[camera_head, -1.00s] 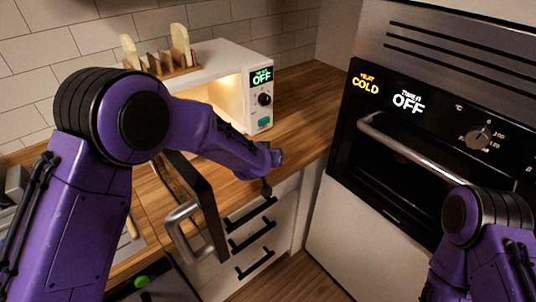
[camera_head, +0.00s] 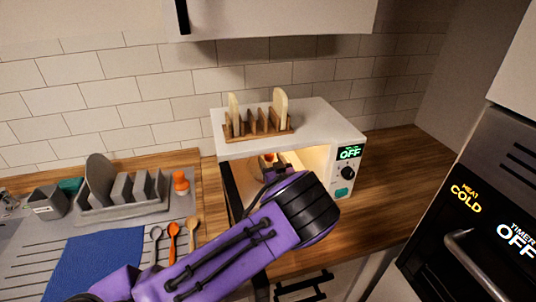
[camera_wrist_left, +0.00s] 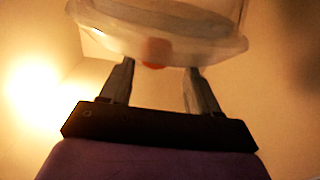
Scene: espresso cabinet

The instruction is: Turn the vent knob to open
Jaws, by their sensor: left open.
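My left gripper (camera_head: 271,172) reaches into the lit, open microwave (camera_head: 310,120), partly hidden by my own wrist. In the left wrist view its two fingers (camera_wrist_left: 158,68) are open and apart. A pale translucent container (camera_wrist_left: 160,28) is just beyond the fingertips. A small orange-red piece (camera_wrist_left: 153,66) shows at the container's edge, between the fingertips; it may be the vent knob, but its setting cannot be read. Contact with the fingers cannot be told. A small orange-red spot (camera_head: 268,157) also shows inside the microwave in the head view. My right gripper is out of view.
The microwave's door (camera_head: 231,190) stands open at its left. A wooden rack (camera_head: 258,128) with bread slices is on top. An orange bottle (camera_head: 181,183), spoons and a grey dish rack (camera_head: 125,205) are left. The oven (camera_head: 480,215) is right. Some worktop (camera_head: 395,165) is clear.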

